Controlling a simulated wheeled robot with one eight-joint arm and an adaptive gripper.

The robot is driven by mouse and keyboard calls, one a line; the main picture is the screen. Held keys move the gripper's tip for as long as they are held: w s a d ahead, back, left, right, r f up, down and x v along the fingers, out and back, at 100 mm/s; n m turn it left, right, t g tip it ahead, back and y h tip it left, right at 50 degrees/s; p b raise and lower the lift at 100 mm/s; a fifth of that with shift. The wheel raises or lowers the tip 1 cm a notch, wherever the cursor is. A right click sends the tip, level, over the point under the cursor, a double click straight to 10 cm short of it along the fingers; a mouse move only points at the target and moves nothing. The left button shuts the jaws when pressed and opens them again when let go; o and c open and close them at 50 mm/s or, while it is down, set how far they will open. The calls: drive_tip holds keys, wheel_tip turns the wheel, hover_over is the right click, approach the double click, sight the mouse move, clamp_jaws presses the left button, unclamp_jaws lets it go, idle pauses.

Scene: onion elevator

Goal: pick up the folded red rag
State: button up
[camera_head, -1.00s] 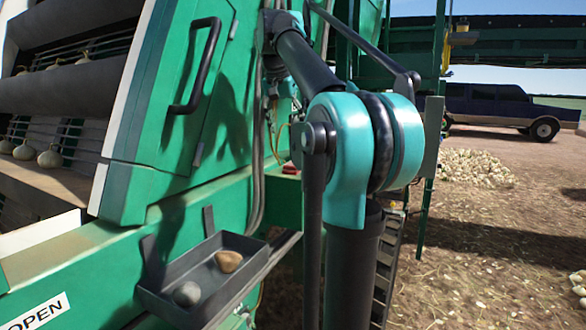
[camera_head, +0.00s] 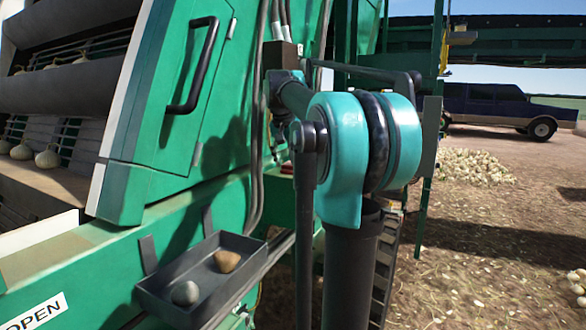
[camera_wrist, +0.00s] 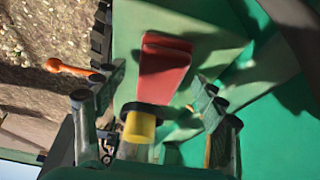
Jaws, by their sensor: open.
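The folded red rag (camera_wrist: 165,62) lies on a green surface in the upper middle of the wrist view, with a shadow across part of it. My gripper (camera_wrist: 159,76) is open, with one finger left and one right of the rag's near end. The fingers look apart from the rag; the height between them is hard to tell. In the head view a small red patch (camera_head: 286,168) shows on the green machine beside my arm, perhaps the rag, mostly hidden. My gripper cannot be made out there.
A yellow cylinder with a black ring (camera_wrist: 140,126) stands between my fingers' bases in the wrist view. An orange-handled thing (camera_wrist: 68,67) is at left. In the head view a dark tray (camera_head: 155,289) with two stones hangs on the machine, below a door handle (camera_head: 207,65).

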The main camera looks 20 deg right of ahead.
sight(292, 163)
drive_tip(key=shift+f, duration=0.15)
drive_tip(key=c, duration=1.2)
drive_tip(key=shift+c, duration=0.2)
wheel_tip(292, 163, up, 20)
drive_tip(key=o, duration=0.6)
drive_tip(key=c, duration=0.5)
